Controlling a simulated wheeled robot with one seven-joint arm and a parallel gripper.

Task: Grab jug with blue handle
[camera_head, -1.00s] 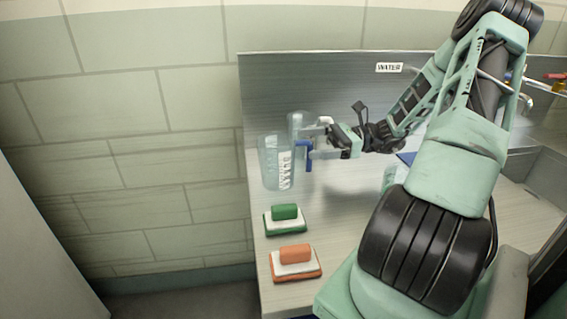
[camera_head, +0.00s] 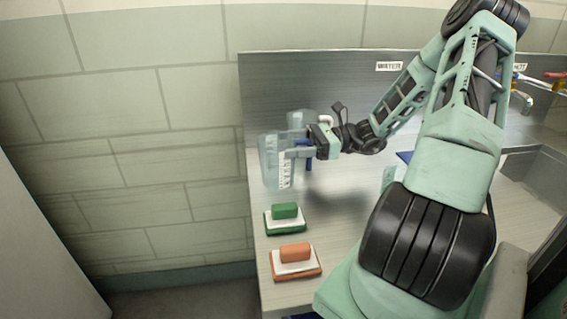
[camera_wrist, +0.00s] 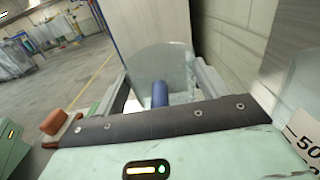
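The clear jug with the blue handle (camera_head: 268,168) stands upright near the counter's left edge, a white scale on its side. Its blue handle (camera_head: 309,163) is partly hidden behind my gripper (camera_head: 290,143). In the wrist view, the handle (camera_wrist: 160,93) sits between the two fingers of my gripper (camera_wrist: 160,82), with gaps on both sides. The fingers are open and reach toward the clear jug wall (camera_wrist: 165,62). Contact cannot be told.
A second clear jug (camera_head: 300,120) with a white handle (camera_head: 326,120) stands just behind. A green-topped brush (camera_head: 285,214) and an orange-topped brush (camera_head: 295,255) lie in front on the counter. A clear vessel (camera_head: 388,177) is to the right, beside my arm. The counter between is clear.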

